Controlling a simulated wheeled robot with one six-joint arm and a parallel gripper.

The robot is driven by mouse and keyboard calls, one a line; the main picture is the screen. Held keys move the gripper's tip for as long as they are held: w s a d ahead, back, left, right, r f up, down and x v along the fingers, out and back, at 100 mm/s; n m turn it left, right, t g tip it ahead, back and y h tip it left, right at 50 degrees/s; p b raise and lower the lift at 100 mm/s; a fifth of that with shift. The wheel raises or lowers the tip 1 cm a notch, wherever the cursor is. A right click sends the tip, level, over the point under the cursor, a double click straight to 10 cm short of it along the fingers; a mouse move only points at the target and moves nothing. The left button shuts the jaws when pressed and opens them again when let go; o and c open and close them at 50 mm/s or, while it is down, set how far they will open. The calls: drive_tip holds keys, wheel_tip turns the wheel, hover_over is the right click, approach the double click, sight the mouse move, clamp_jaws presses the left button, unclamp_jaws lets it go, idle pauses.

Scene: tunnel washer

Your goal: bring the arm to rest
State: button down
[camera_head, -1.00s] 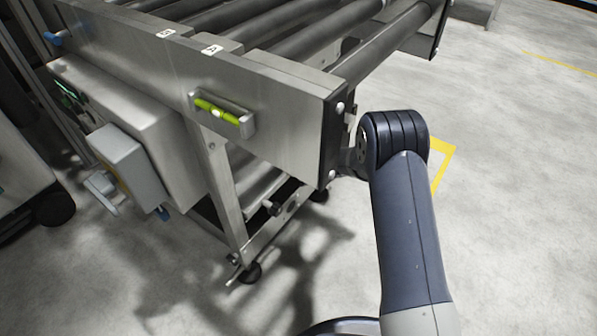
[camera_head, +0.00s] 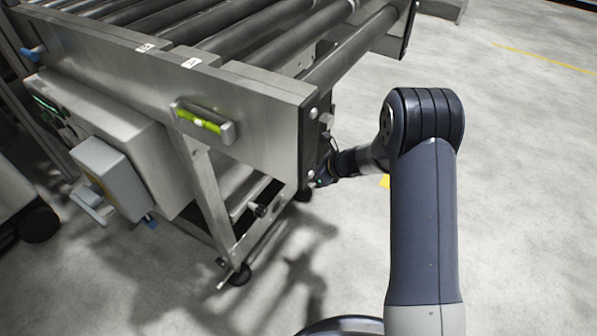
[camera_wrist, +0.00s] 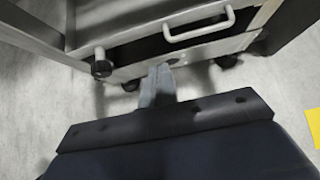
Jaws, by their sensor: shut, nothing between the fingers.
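My arm (camera_head: 425,215) rises at the right of the head view, bends at a dark elbow, and its forearm reaches left and down toward the conveyor's end. The wrist (camera_head: 345,163) shows beside the black end plate of the roller conveyor (camera_head: 215,85); I cannot tell from this view whether it touches. In the wrist view my gripper (camera_wrist: 158,84) is shut and empty. Its two grey fingers lie together and point toward the lower frame and floor. The fingertips are not clear in the head view.
A pale bar handle (camera_wrist: 200,27) and dark feet (camera_wrist: 103,67) show ahead of my gripper. Open concrete floor (camera_head: 520,140) lies at the right.

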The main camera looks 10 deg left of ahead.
drive_tip(key=shift+s+d+r, duration=0.15)
drive_tip(key=shift+d, duration=0.1)
drive_tip(key=w+a+r+b+x, duration=0.1)
drive_tip(key=r+b+x, duration=0.1)
drive_tip(key=x, duration=1.1)
drive_tip(key=shift+a, duration=0.4)
